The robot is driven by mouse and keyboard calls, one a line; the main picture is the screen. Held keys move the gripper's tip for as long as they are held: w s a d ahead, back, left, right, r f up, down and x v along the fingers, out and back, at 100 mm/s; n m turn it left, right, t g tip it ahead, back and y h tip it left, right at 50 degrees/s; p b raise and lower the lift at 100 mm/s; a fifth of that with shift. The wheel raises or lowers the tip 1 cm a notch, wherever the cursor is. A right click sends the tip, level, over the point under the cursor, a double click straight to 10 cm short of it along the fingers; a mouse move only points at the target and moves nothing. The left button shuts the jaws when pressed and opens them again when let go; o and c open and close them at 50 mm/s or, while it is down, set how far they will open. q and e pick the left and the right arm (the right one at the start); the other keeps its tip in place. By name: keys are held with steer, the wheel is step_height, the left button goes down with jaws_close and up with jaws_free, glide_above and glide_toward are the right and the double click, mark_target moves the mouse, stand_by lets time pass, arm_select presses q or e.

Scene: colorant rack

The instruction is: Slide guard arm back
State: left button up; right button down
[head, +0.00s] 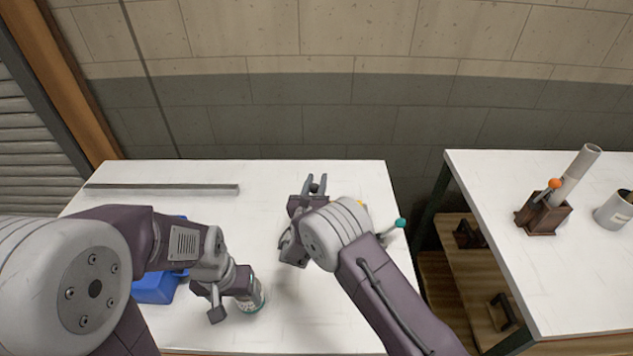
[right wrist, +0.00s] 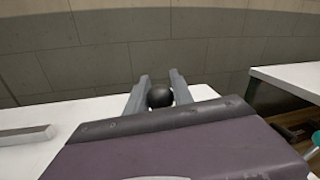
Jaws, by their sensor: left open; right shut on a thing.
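A round black knob (right wrist: 160,96) sits between the two grey fingers of my right gripper (right wrist: 158,92) in the right wrist view. The head view also shows the knob (head: 314,188), with the right gripper (head: 314,183) shut on it above the middle of the white table. The guard arm that the knob may belong to is hidden behind my wrist and forearm. My left gripper (head: 231,294) is open and low over the table, pointing down beside a small clear jar (head: 254,300). I cannot tell whether they touch.
A long grey bar (head: 165,188) lies at the back left of the white table (head: 290,170). A blue box (head: 155,289) is partly behind my left arm. A teal ball (head: 400,222) shows beside my right arm. A second table holds a wooden block (head: 543,214) and a white cup (head: 612,211).

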stand_by(0.8)
steer(key=w+b, duration=0.3)
steer(key=w, duration=0.1)
steer(key=shift+w, duration=0.15)
steer(key=c, duration=1.1)
jaws_free()
